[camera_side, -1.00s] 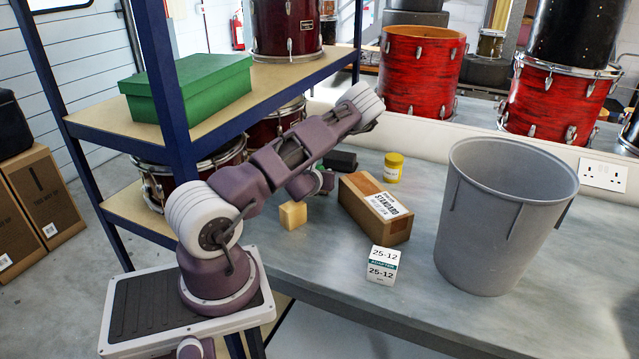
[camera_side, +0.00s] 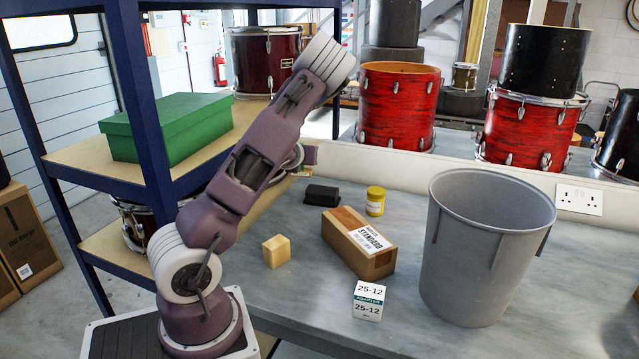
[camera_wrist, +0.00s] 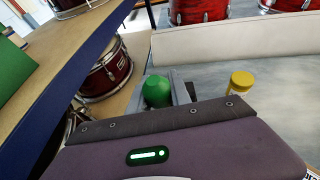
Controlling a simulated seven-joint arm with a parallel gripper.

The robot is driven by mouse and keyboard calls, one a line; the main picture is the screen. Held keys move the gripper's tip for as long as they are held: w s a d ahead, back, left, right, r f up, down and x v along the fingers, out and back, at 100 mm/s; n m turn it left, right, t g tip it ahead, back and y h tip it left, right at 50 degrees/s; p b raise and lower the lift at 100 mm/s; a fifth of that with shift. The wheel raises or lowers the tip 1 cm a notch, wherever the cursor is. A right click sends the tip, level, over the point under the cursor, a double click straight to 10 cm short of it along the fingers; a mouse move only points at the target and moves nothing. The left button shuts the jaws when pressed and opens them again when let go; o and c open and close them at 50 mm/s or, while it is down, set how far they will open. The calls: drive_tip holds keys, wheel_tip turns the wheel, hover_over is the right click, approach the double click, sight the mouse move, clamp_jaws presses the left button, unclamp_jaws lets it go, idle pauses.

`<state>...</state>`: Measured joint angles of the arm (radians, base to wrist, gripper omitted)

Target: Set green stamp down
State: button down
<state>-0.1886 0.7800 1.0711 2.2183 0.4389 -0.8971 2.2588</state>
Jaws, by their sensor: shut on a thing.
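The green stamp (camera_wrist: 156,92) shows in the wrist view just beyond my wrist, with its rounded green top visible. My gripper (camera_wrist: 168,92) is shut on it, and a grey finger shows at its right side. The stamp's lower part is hidden by my wrist. In the side view my gripper (camera_side: 300,158) is partly hidden behind my arm, raised above the bench near the shelf. I cannot make out the stamp there.
The shelf (camera_side: 80,165) holds a green box (camera_side: 170,128).

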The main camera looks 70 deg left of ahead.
drive_tip(key=w+d+f+m+t+h, duration=0.1)
drive_tip(key=w+d+f+m+t, duration=0.15)
drive_tip(key=w, duration=0.65)
drive_tip(key=w+d+f+m+t+h, duration=0.15)
drive_tip(key=w+d, duration=0.25)
drive_tip(key=w, duration=0.4)
drive_tip(key=w+d+f+m+t+h, duration=0.1)
drive_tip(key=w+d+f+m+h, duration=0.3)
drive_tip(key=w+d, duration=0.85)
drive_tip(key=shift+n, duration=0.6)
drive_tip(key=f, duration=0.6)
drive_tip(key=w+f, duration=0.1)
drive_tip(key=f, duration=0.2)
drive_tip(key=shift+w+d+f, duration=0.1)
drive_tip(key=shift+d, duration=0.2)
drive_tip(key=shift+f, duration=0.15)
drive_tip(key=c, duration=1.2)
unclamp_jaws()
